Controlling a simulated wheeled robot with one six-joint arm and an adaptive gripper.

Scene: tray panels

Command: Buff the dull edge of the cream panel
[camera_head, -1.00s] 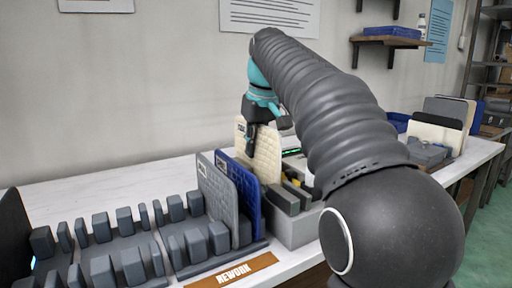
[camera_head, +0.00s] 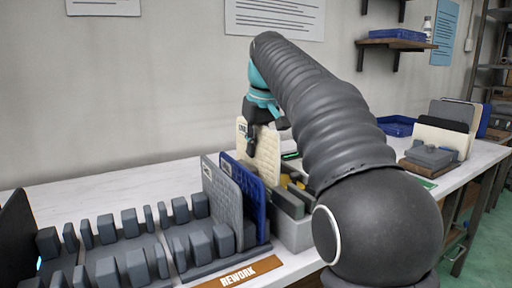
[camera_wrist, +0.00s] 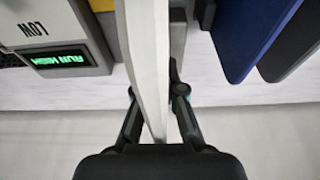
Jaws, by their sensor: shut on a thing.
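The cream panel (camera_head: 268,150) stands upright, with a quilted face and a small dark label near its top left corner. My gripper (camera_head: 251,140) is shut on its upper left part, and the fingers (camera_wrist: 155,100) lie on either side of it in the wrist view. There the panel (camera_wrist: 148,50) shows edge-on, as a pale strip. A grey machine (camera_head: 294,232) stands beside and partly behind my arm. In the wrist view, the machine (camera_wrist: 60,45) has a "LOW" label and a green lit "RUN HIGH" display. I cannot tell whether the panel touches it.
More panels (camera_head: 440,138) stand at the far right. The white bench behind the rack (camera_head: 95,195) is clear.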

